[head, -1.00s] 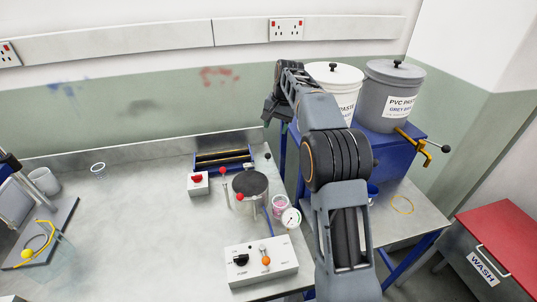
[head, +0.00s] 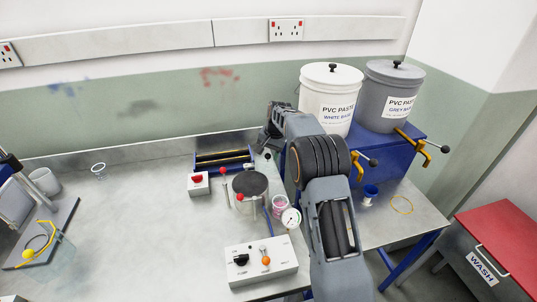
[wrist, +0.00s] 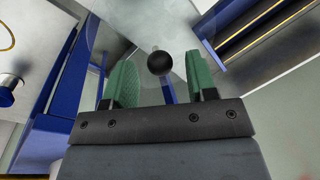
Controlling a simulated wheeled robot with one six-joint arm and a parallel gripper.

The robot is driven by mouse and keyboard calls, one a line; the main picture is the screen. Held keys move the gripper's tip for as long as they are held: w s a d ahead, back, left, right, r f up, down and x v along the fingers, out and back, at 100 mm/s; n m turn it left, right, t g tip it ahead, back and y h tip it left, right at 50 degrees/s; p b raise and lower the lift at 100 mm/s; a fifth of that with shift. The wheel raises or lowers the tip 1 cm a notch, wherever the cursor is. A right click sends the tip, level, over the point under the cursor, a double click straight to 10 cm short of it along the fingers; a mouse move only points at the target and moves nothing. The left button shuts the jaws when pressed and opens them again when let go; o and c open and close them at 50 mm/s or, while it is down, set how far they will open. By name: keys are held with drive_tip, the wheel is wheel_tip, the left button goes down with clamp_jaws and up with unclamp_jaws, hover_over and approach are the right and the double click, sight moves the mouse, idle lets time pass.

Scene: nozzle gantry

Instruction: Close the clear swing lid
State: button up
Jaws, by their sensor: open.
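A round chamber (head: 250,187) with a dark top stands on the bench in the head view, with red-knobbed clamps (head: 240,197) beside it. A black ball knob (head: 267,156) shows behind it to the right. I cannot clearly make out the clear lid's outline; the wrist view has a faint see-through surface around the knob. In the wrist view my gripper (wrist: 155,75) is open, its green fingers on either side of the black knob (wrist: 160,62), with a gap at each side. A blue rod (wrist: 167,90) shows beyond the knob. Whether the fingers reach its depth is unclear.
A blue roller unit (head: 222,160) sits behind the chamber. A red-button box (head: 198,184), a pink cup (head: 280,205), a gauge (head: 291,218) and a control box (head: 262,262) are close by. Paste buckets (head: 330,98) stand right. The bench's left middle is clear.

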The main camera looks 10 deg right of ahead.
drive_tip(key=shift+a+f, duration=0.1)
drive_tip(key=shift+f, duration=0.5)
clamp_jaws()
